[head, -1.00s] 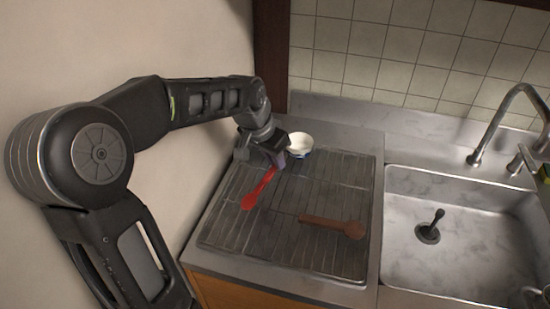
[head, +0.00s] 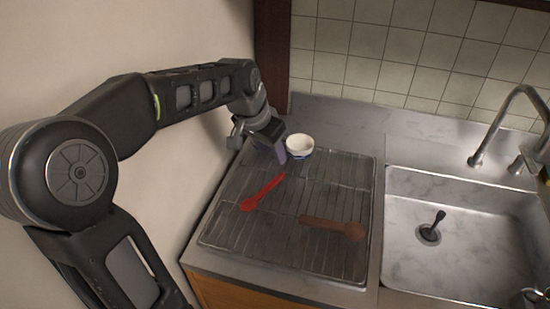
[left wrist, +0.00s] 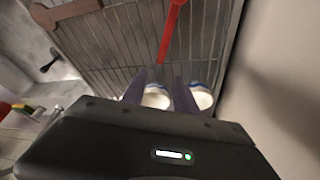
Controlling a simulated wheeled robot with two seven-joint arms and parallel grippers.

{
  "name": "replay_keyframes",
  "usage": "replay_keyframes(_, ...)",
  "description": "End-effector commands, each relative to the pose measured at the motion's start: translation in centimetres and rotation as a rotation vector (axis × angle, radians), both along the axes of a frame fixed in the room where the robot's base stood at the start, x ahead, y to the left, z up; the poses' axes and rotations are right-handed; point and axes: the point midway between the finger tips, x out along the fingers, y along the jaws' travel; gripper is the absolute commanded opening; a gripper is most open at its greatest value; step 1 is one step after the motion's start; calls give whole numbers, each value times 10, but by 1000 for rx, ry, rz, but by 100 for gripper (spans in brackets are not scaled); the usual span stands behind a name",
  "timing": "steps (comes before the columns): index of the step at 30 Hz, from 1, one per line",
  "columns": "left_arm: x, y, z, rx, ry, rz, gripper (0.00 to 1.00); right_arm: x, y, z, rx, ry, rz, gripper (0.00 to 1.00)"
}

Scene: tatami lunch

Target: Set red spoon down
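The red spoon (head: 262,191) lies on the wire rack, its wide end toward the front left and its handle end toward my left gripper. In the left wrist view the spoon (left wrist: 171,32) lies beyond the fingertips, with nothing red between them. My left gripper (head: 281,156) is just behind the handle end, beside a small white bowl. In the left wrist view its two fingers (left wrist: 160,85) stand apart and empty.
The white bowl (head: 299,145) with a blue lower side stands at the rack's back edge. A brown wooden utensil (head: 334,227) lies right of the spoon on the wire rack (head: 290,254). The sink (head: 465,215) and tap (head: 505,113) are at the right. A wall rises at the left.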

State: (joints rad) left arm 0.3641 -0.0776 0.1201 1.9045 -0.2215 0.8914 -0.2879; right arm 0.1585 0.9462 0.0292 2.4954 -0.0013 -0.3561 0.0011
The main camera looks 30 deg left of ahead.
Motion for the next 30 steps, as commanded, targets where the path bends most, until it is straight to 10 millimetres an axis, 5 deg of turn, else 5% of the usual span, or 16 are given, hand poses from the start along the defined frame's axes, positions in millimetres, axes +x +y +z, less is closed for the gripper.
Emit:
replay_keyframes(6,-16,3,44,0,-5,1,35,0,0,-1,0,0,0,41)
replay_keyframes(12,-26,4,68,0,-1,1,35,0,0,-2,0,0,0,41)
replay_keyframes(30,-28,4,72,0,0,1,35,0,0,-1,0,0,0,41)
